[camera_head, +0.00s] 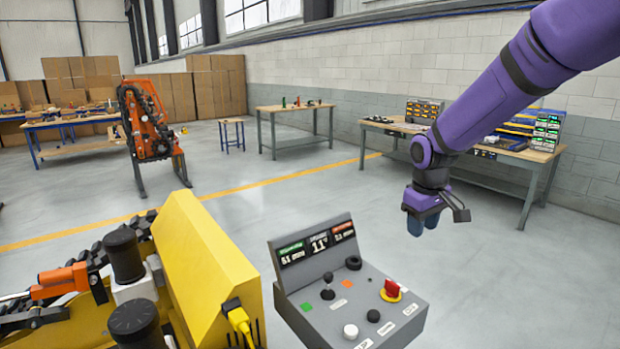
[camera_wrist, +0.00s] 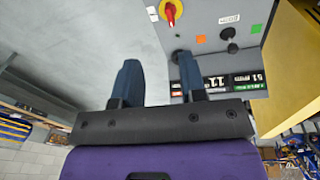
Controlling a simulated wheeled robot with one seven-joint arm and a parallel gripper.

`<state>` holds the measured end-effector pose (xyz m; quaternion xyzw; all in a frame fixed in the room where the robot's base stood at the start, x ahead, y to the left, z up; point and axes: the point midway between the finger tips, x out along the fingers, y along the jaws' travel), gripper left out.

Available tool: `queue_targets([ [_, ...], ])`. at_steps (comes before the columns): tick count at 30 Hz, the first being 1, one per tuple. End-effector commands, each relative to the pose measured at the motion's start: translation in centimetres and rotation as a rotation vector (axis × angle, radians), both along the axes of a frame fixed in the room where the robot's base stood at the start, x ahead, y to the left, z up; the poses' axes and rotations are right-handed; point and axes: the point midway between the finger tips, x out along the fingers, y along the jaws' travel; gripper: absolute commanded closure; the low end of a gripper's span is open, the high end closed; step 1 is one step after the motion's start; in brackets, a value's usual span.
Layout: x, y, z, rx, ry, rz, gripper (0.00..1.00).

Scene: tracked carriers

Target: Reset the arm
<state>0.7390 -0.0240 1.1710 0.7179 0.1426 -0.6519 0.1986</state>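My purple arm (camera_head: 500,95) reaches in from the upper right and hangs over the open floor. My gripper (camera_head: 421,222) points down at its end, to the right of and beyond the grey control box (camera_head: 352,300). In the wrist view, the two blue fingers of my gripper (camera_wrist: 158,72) stand apart with nothing between them. The control box (camera_wrist: 215,25) also shows there, turned upside down behind the fingers. It has a display, a red knob on a yellow ring, a small lever and several buttons. My gripper appears clear of it.
A yellow tracked machine (camera_head: 205,260) stands close at the lower left. An orange tracked carrier (camera_head: 150,120) stands farther back. A workbench with bins and devices (camera_head: 490,152) stands behind my arm. Another bench (camera_head: 295,107) is at the back wall. The floor at right is clear.

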Motion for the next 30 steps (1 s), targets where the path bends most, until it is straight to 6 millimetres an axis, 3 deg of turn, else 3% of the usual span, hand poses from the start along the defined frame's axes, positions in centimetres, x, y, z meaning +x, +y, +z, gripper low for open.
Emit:
queue_targets([
  [1, -1.2, -0.3, 1.7, -0.003, -0.021, -0.019, 0.62],
  [6, -5.3, -1.2, 6.0, -0.005, -0.075, -0.090, 0.62],
  [15, -13.3, -2.6, 11.5, 0.020, -0.171, -0.215, 0.62],
  [21, -19.0, -3.4, 13.8, 0.058, -0.235, -0.297, 0.62],
  [30, -27.0, -4.2, 14.9, 0.138, -0.319, -0.407, 0.62],
])
